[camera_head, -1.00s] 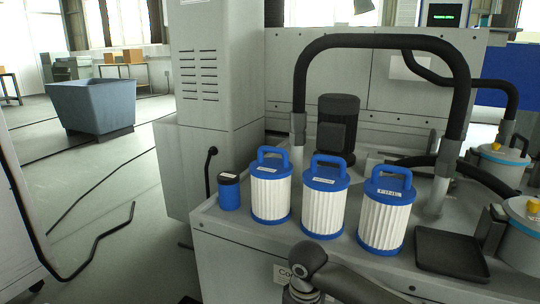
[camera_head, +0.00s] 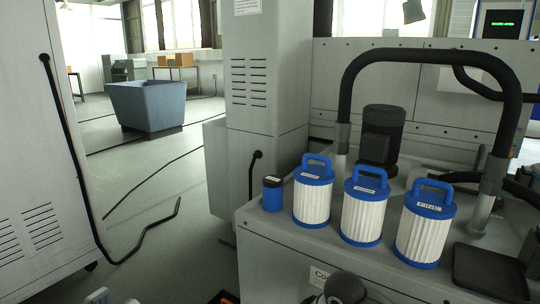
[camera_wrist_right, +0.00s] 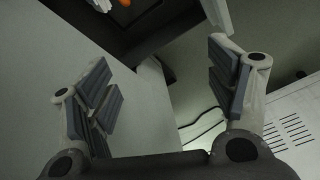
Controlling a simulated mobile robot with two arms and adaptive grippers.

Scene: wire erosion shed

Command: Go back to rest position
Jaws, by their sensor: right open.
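My right gripper (camera_wrist_right: 160,100) shows in the right wrist view with its two fingers spread wide apart. Nothing is between its fingers, and floor and grey panels show behind them. In the head view, a dark rounded joint of my arm (camera_head: 345,288) shows at the bottom edge. Small pale parts (camera_head: 98,296) poke in at the bottom left edge; I cannot tell what they belong to. I cannot make out my left gripper.
Three white-and-blue filters (camera_head: 312,196) (camera_head: 364,207) (camera_head: 425,225) and a small blue canister (camera_head: 272,194) stand on the grey machine top, beside a black tray (camera_head: 488,272). A vented cabinet (camera_head: 40,220) stands left. Open floor with a blue-grey bin (camera_head: 148,106) lies beyond.

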